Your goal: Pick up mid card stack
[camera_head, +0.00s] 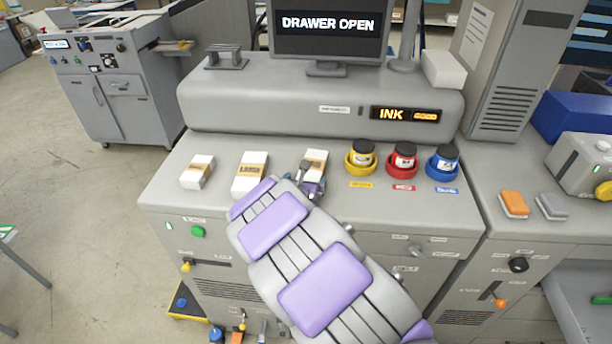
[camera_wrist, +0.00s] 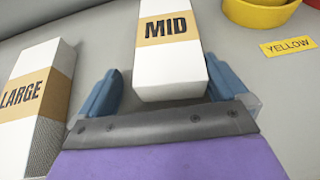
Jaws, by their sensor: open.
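The mid card stack (camera_wrist: 169,75) is a white block with a tan band reading MID. It lies on the grey machine top, and in the head view its far part (camera_head: 315,159) shows beyond my gripper. My gripper (camera_wrist: 164,92) is open, with one blue finger on each side of the stack's near end. The left finger stands apart from the stack; the right finger is close to its side, and I cannot tell whether it touches. In the head view my gripper (camera_head: 311,184) is partly hidden by my arm.
The large card stack (camera_wrist: 36,95) lies just left of my gripper. A smaller banded stack (camera_head: 198,172) lies farther left. Yellow (camera_head: 360,163), red (camera_head: 403,163) and blue (camera_head: 443,166) ink holders stand to the right. A monitor (camera_head: 328,25) reading DRAWER OPEN stands behind.

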